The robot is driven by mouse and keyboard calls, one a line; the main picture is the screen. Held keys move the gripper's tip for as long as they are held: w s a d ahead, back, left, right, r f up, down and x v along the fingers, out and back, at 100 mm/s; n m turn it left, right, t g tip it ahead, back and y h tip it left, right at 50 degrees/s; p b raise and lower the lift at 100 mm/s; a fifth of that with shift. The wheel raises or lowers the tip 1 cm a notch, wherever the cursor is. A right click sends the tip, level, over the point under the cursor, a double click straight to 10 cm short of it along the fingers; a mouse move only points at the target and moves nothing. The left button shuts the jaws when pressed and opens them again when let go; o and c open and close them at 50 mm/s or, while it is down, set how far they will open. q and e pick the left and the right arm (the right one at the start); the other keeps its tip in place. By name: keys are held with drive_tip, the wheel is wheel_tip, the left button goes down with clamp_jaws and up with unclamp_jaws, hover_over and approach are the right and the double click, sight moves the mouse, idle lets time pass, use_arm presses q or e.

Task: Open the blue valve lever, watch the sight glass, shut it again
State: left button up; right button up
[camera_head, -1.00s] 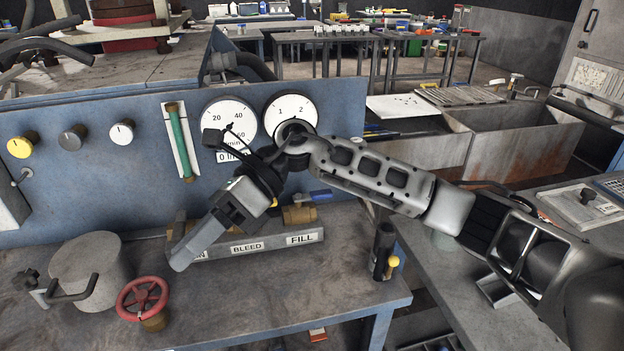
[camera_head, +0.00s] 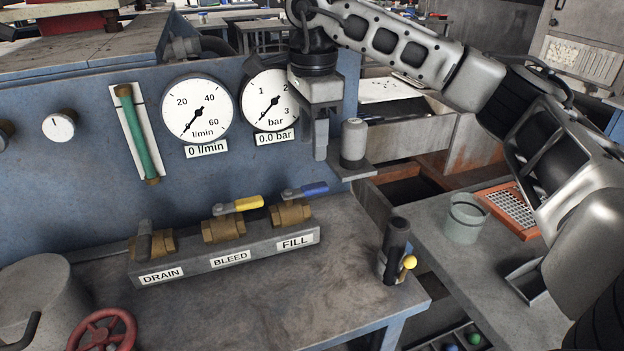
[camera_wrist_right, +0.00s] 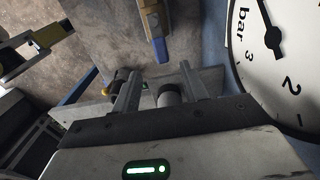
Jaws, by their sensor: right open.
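The blue valve lever (camera_head: 307,190) sits on the brass FILL valve (camera_head: 290,213) at the right end of the manifold and points right. The sight glass (camera_head: 138,132) is a green tube on a white strip on the blue panel. My right gripper (camera_head: 320,152) is open and empty, pointing down in front of the panel, above the blue lever and apart from it. In the right wrist view the blue lever (camera_wrist_right: 160,50) lies beyond the open fingers. My left gripper is not in view.
The yellow BLEED lever (camera_head: 238,205) and DRAIN valve (camera_head: 152,242) stand left of FILL. The dials (camera_head: 197,108) read 0 l/min and 0.0 bar. A grey cylinder (camera_head: 353,142) stands beside my gripper. A black handle with a yellow knob (camera_head: 396,250) stands at the bench's right.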

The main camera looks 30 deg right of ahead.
sight(312, 186)
wheel_tip(312, 186, down, 8)
drive_tip(key=shift+f, duration=0.2)
clamp_jaws()
